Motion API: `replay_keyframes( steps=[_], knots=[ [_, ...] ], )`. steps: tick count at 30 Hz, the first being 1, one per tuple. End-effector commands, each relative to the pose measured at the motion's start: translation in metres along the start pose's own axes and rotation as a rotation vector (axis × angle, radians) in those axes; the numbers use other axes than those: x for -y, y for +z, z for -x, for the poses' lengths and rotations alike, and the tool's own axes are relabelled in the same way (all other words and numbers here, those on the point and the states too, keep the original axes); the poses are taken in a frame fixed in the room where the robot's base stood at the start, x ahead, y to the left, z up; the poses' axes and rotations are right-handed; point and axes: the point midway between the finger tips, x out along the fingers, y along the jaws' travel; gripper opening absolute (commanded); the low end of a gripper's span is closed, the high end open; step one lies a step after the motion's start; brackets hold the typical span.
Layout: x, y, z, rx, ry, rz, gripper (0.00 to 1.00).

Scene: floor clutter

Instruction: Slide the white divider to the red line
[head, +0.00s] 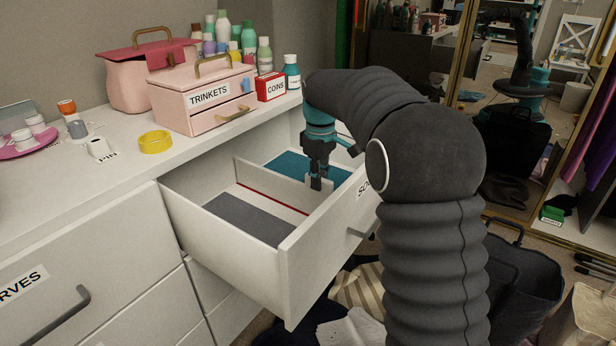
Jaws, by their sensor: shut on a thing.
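The white divider (262,183) stands upright across the open white drawer (286,262). My gripper (316,182) points down into the drawer and is shut on the divider near its right end. The thin red line (273,199) runs across the drawer floor on the near side of the divider, with a white strip of floor beside it. The divider stands apart from the line, on the side of the teal liner (291,161). A grey liner (248,219) covers the near part of the floor. My gripper hides part of the divider's right end.
The dresser top holds a pink box (190,121) labelled TRINKETS, a red COINS box (270,87), several bottles (248,40) and a yellow ring (155,142). Dark bags (515,275) and cloth lie on the floor at the right. The grey liner is clear.

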Motion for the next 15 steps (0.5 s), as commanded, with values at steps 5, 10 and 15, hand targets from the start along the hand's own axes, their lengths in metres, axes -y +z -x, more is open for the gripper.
replay_keyframes(
  steps=[5,10,15],
  knots=[
    [0.0052,-0.0046,-0.0004,0.000,0.000,0.008,0.00],
    [0.0070,-0.0064,-0.0003,0.000,0.000,0.012,0.42],
    [0.0060,-0.0054,-0.0003,0.000,0.000,0.009,0.42]
  ],
)
